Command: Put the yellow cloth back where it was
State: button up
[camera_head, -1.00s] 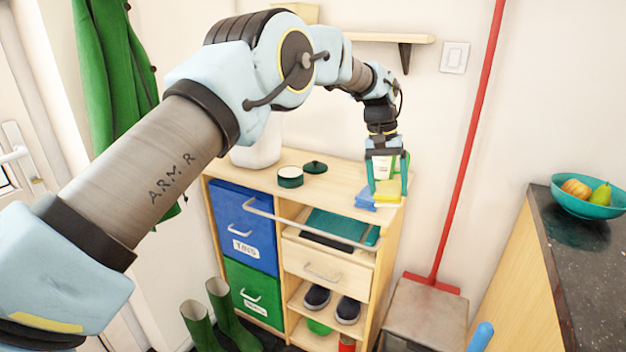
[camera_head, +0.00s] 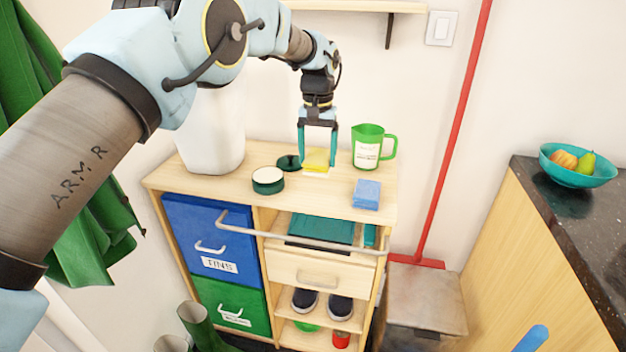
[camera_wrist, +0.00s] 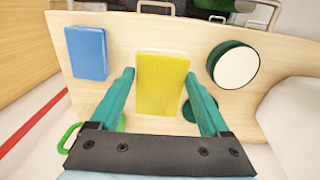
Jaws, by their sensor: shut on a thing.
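The yellow cloth (camera_head: 318,159) is a folded block with a pale front edge. My gripper (camera_head: 318,162) is shut on it, with a teal finger at each side. In the wrist view the cloth (camera_wrist: 161,84) lies between my fingertips (camera_wrist: 160,88). It is at the back of the wooden cabinet's top (camera_head: 215,180), between the dark green lid (camera_head: 288,162) and the green jug (camera_head: 367,149). I cannot tell whether it touches the top. A blue folded cloth (camera_head: 366,194) lies apart, nearer the front right.
An open green tin (camera_head: 268,181) stands left of the gripper, near a large white container (camera_head: 212,132). A wall shelf (camera_head: 355,6) is above. The top between tin and blue cloth is clear. A red pole (camera_head: 452,140) stands right of the cabinet.

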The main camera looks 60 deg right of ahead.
aim_at(318, 160)
notch_tip(318, 160, down, 7)
jog(key=shift+f+p, duration=0.15)
jog(key=shift+p, duration=1)
jog(key=o, duration=1)
notch_tip(318, 160, up, 12)
jog(key=b, duration=0.3)
jog(key=shift+s, duration=0.1)
